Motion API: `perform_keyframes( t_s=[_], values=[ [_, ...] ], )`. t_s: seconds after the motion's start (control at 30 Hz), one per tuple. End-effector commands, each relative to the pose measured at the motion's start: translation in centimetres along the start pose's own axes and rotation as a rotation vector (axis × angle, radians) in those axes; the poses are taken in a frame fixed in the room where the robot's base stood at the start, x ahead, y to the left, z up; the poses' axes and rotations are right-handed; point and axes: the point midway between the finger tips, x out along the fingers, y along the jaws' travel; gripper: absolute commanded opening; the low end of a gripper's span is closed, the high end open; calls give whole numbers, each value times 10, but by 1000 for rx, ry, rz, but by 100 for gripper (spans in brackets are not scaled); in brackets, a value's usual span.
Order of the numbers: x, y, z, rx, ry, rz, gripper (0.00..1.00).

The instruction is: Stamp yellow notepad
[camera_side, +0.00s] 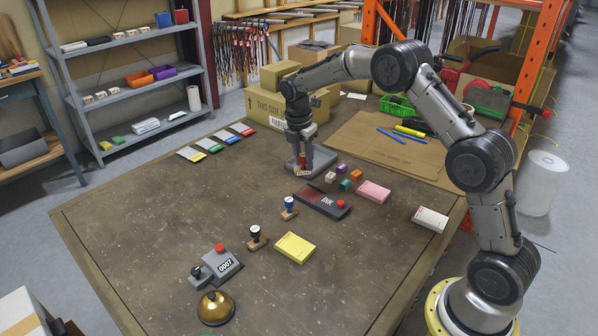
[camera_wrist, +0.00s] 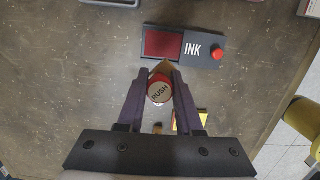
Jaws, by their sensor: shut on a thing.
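The yellow notepad (camera_side: 296,247) lies flat on the table, front of centre in the side view. My gripper (camera_side: 303,163) points down behind the ink pad (camera_side: 315,201) and is shut on a stamp. In the wrist view the stamp's round top (camera_wrist: 160,92) reads RUSH and has a red rim, between the two fingers. The stamp's lower end (camera_side: 303,174) shows at the fingertips in the side view; its gap to the table is unclear. The dark red ink pad also shows ahead of the stamp in the wrist view (camera_wrist: 163,45). A yellow patch there is mostly hidden by the right finger.
A numbering device (camera_side: 221,263) and brass bell (camera_side: 215,307) are front left. A pink pad (camera_side: 373,192), white pad (camera_side: 430,219) and small coloured blocks (camera_side: 345,184) lie right. The left table is mostly clear.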

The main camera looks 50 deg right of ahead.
Motion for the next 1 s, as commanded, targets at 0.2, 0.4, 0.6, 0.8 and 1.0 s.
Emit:
perform_keyframes(
  t_s=[0.2,0.4,0.6,0.8,1.0],
  values=[
    [28,-4,26,54,-1,-7,0],
    [39,-6,28,60,-1,-8,0],
    [58,-6,25,59,-1,-9,0],
    [76,-6,22,59,-1,-9,0],
    [87,-6,20,59,-1,-7,0]
  ],
)
